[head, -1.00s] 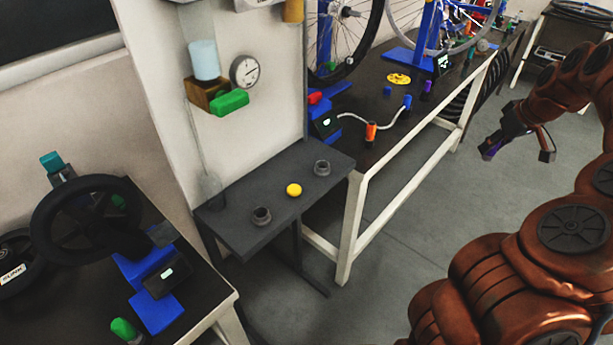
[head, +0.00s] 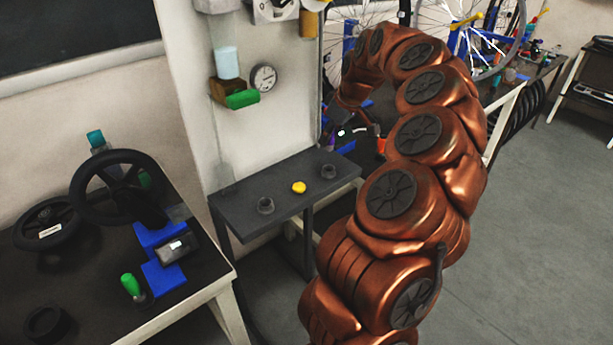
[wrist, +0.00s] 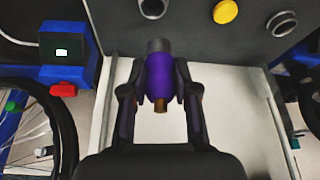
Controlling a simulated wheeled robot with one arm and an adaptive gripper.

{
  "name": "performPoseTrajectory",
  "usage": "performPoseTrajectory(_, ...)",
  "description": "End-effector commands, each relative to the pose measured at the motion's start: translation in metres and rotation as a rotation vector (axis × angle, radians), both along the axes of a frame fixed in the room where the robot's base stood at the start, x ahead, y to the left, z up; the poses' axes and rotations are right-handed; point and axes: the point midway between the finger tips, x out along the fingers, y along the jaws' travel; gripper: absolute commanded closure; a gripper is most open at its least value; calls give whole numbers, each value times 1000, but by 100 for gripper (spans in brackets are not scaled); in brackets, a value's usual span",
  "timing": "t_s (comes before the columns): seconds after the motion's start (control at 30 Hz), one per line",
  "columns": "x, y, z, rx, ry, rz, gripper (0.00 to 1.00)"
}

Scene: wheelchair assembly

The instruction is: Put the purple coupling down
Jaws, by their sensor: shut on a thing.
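The purple coupling (wrist: 160,80) is between the two fingers of my gripper (wrist: 161,92) in the wrist view, with a grey end at its top and a brown-orange end at its bottom. My gripper is shut on it. In the head view my arm hides much of the gripper, which is beside the right end of the small dark table. In the wrist view the coupling's grey end is near the table's edge; I cannot tell its height above it.
The small dark table (head: 240,212) carries two grey ring sockets (head: 265,205) (head: 328,171) and a yellow button (head: 299,188), with bare surface around them. A blue device (wrist: 68,52) with a red knob (wrist: 63,90) and a spoked wheel (wrist: 35,130) are left in the wrist view.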

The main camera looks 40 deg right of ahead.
Motion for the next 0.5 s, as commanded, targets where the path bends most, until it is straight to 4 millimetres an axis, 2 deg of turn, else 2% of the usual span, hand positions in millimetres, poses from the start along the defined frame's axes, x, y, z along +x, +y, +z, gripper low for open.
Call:
performPoseTrajectory(0.23, -26, 51, 9, -3, 0, 67, 100)
performPoseTrajectory(0.4, -53, 87, 1, 2, 4, 83, 100)
performPoseTrajectory(0.5, -67, 101, -6, 1, 2, 79, 100)
